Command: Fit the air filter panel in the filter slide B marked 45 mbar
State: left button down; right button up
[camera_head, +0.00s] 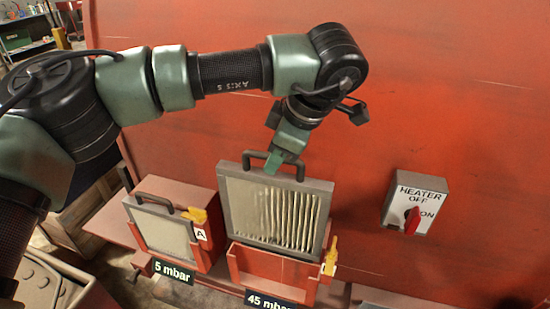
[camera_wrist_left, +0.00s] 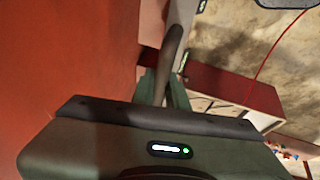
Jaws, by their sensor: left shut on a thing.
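The air filter panel (camera_head: 262,214), with a grey frame, pale pleats and a dark top handle (camera_head: 299,172), stands upright above the red filter slide B (camera_head: 270,275), marked 45 mbar (camera_head: 268,301). Its lower edge meets the top of the slide's front wall; I cannot tell how far it sits inside. My left gripper (camera_head: 273,163) is shut on the panel's handle from above. In the left wrist view the dark handle (camera_wrist_left: 173,55) shows beyond the gripper body. The panel's pleats are hidden in that view. My right gripper is not in view.
Filter slide A (camera_head: 200,255), marked 5 mbar (camera_head: 174,271), holds another panel (camera_head: 163,232) on the left. Yellow latches (camera_head: 196,215) (camera_head: 331,257) stand at the slides' right sides. A heater switch box (camera_head: 415,203) is on the red wall at right.

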aim_at(278, 177)
pick_arm(q)
jog(key=shift+f+b, duration=2.15)
jog(key=shift+f, duration=0.75)
jog(key=shift+b, duration=0.35)
